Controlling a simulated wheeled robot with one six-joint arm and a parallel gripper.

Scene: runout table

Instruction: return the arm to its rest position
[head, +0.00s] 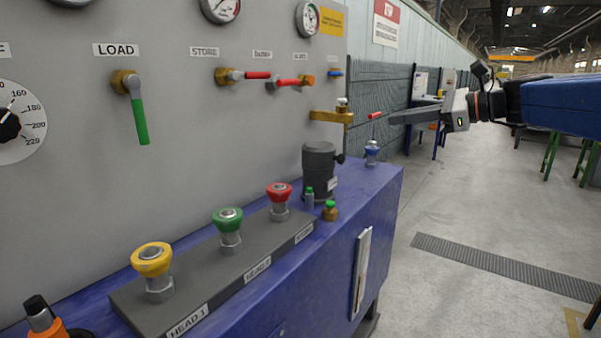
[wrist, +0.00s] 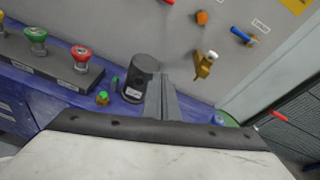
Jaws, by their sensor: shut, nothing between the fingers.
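My gripper (head: 393,118) is at the upper right of the head view, reaching in from the right with its fingers pointing left towards the panel. Its fingers are together and nothing is between them. In the wrist view the closed fingers (wrist: 160,80) point up the picture, beside the dark grey cylinder (wrist: 139,75) as seen there. In the head view the fingertips are right of the brass fitting (head: 333,116), with a visible gap. My blue arm link (head: 565,105) extends to the right edge.
A grey panel (head: 190,150) with gauges, valves and a green LOAD lever (head: 140,122) stands at the left. A blue bench (head: 310,262) carries yellow, green and red knobs, and the dark cylinder (head: 319,172). A blue-topped valve (head: 372,152) stands at its far corner. Open floor (head: 490,210) lies right.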

